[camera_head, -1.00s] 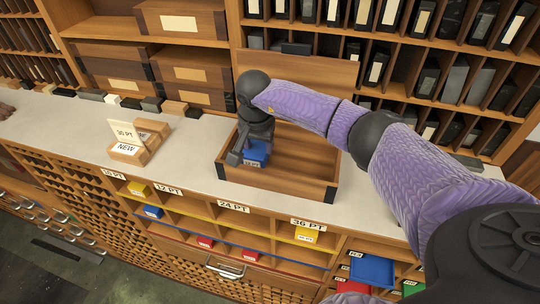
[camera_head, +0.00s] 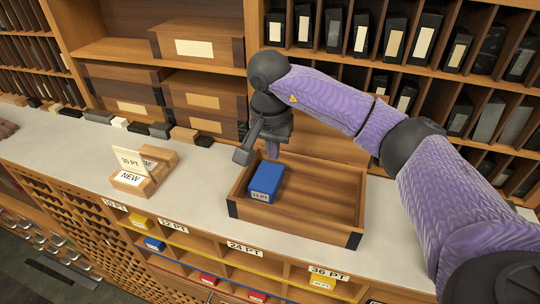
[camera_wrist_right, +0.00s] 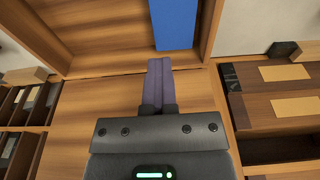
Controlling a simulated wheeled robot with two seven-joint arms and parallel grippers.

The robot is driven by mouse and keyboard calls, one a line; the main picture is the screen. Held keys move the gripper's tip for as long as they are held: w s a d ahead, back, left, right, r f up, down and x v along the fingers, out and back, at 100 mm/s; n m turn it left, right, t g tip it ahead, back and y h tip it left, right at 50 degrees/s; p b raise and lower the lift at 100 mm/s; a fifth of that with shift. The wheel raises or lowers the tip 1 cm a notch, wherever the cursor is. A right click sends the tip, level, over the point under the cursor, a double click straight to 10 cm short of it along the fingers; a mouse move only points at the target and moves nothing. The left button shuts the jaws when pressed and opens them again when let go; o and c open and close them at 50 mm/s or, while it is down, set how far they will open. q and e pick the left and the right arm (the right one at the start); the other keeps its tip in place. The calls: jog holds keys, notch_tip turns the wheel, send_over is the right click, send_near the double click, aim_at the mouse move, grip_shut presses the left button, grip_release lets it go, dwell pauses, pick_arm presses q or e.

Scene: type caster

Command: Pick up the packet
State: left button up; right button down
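The blue packet (camera_head: 265,181), with a white label that seems to read 12 PT, lies in the left part of an open wooden tray (camera_head: 290,222) on the counter. My right gripper (camera_head: 272,150) is above the tray's back left side, just behind the packet and apart from it. In the right wrist view the gripper's two fingers (camera_wrist_right: 161,80) are together with nothing seen between them. The packet (camera_wrist_right: 174,22) shows beyond the fingertips there, cut off by the top edge. My left gripper is not in view.
A small wooden stand (camera_head: 142,178) with 30 PT and NEW cards is left of the tray. Cubbies with coloured packets (camera_head: 154,244) are below the counter front. Shelves of dark boxes (camera_head: 395,35) and wooden drawers (camera_head: 203,88) stand behind.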

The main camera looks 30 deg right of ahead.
jog(key=c, duration=1.2)
grip_release()
jog(key=shift+w, duration=0.1)
jog(key=o, duration=0.5)
jog(key=shift+s+r, duration=0.1)
jog(key=shift+s, duration=0.15)
jog(key=o, duration=0.4)
jog(key=shift+w, duration=0.15)
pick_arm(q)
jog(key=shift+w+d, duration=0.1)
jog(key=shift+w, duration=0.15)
